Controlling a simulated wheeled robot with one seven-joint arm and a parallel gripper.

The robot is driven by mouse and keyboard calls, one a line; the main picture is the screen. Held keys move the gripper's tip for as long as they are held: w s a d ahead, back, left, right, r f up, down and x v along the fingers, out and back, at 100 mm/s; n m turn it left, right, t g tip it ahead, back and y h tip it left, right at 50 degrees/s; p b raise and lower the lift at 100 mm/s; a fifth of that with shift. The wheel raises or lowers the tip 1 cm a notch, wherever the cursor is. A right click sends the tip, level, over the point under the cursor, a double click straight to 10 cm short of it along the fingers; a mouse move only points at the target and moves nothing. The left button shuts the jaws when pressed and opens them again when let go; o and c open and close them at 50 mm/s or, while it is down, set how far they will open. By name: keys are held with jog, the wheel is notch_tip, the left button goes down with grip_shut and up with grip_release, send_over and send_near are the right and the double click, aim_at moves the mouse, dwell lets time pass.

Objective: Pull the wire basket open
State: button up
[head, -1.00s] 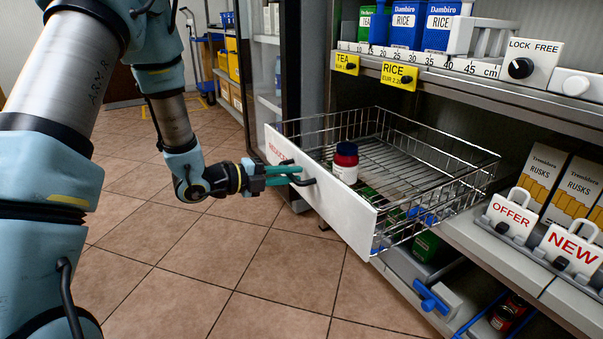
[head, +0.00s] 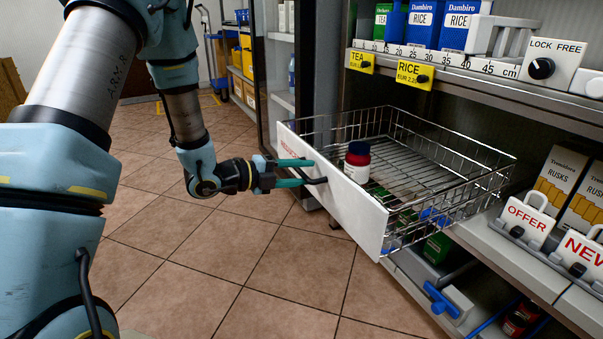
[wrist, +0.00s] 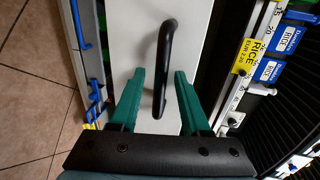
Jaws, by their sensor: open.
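The wire basket (head: 455,185) stands pulled out from the shelf in the head view, with a white front panel (head: 350,205). A dark bar handle (head: 318,181) sticks out from the panel; in the wrist view the handle (wrist: 167,50) runs roughly upright in the picture. My gripper (head: 308,172) is at the handle. Its two green fingers are apart, one on each side of the handle in the wrist view (wrist: 160,75), with gaps beside it.
Above the basket is a shelf with rice boxes (head: 408,25) and yellow price tags (head: 415,75). Rusks boxes (head: 562,180) and OFFER and NEW signs (head: 527,218) stand to the right. A dark cabinet edge (head: 283,60) rises behind the panel. The tiled floor (head: 240,265) in front is clear.

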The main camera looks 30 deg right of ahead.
jog(key=p+v, duration=0.1)
jog(key=v, duration=0.9)
jog(key=shift+a+p, duration=0.35)
jog(key=shift+p, duration=0.05)
